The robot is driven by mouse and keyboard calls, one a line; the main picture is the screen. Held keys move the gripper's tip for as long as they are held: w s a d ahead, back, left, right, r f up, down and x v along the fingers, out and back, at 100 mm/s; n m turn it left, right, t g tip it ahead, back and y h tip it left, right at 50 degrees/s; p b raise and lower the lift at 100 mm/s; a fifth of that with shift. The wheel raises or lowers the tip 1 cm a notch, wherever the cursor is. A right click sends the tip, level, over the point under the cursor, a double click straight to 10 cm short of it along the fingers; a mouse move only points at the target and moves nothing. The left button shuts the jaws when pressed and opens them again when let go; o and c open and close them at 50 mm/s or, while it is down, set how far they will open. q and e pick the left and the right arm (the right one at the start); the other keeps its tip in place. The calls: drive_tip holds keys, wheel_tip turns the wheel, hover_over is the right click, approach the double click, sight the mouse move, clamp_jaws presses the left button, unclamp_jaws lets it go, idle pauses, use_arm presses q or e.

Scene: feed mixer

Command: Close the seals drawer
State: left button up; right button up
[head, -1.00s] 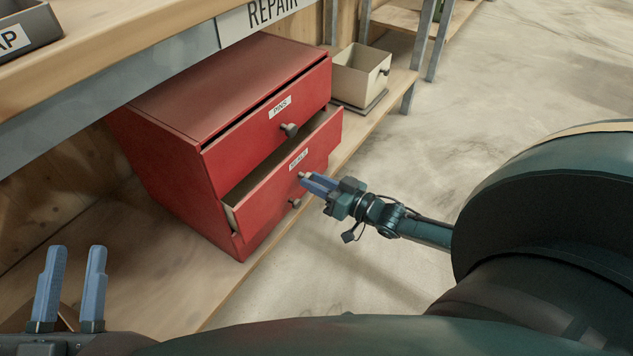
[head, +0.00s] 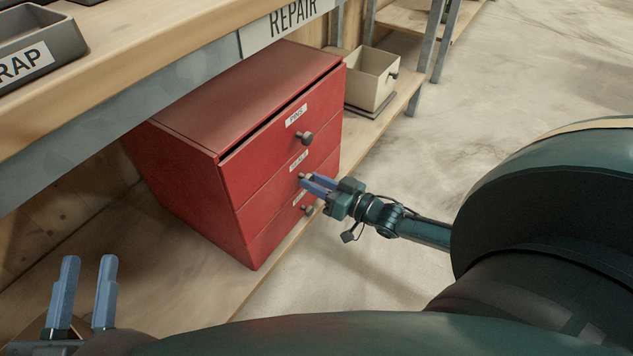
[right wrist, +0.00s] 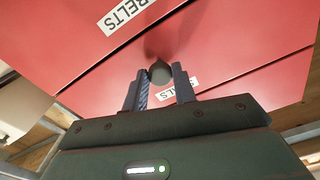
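The seals drawer (head: 283,182) is the middle drawer of a red cabinet (head: 185,175). Its front lies about flush with the drawer below. In the right wrist view its label (right wrist: 180,88) is partly hidden by a finger, and its grey knob (right wrist: 160,72) sits between the fingertips. My right gripper (head: 309,183) is at this knob, its fingers close on either side and seemingly closed on it; it also shows in the right wrist view (right wrist: 160,84). My left gripper (head: 86,285) is open and empty at the lower left, away from the cabinet.
The pins drawer (head: 265,150) above shows a dark gap along its top edge. The belts drawer (head: 290,228) is below. A workbench edge (head: 150,85) overhangs the cabinet. A cream bin (head: 365,80) stands behind. The floor (head: 480,130) at right is clear.

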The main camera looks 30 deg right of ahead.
drive_tip(key=o, duration=0.4)
drive_tip(key=shift+w, duration=0.1)
drive_tip(key=shift+o, duration=0.2)
use_arm(q)
drive_tip(key=shift+r, duration=0.1)
drive_tip(key=p, duration=0.2)
drive_tip(key=f+g+y+p, duration=0.1)
drive_tip(key=p, duration=0.1)
drive_tip(key=shift+s+a+f, duration=0.2)
drive_tip(key=shift+s+a, duration=0.05)
drive_tip(key=shift+a, duration=0.05)
use_arm(e)
drive_tip(key=v, duration=1.3)
use_arm(q)
drive_tip(key=shift+r, duration=0.1)
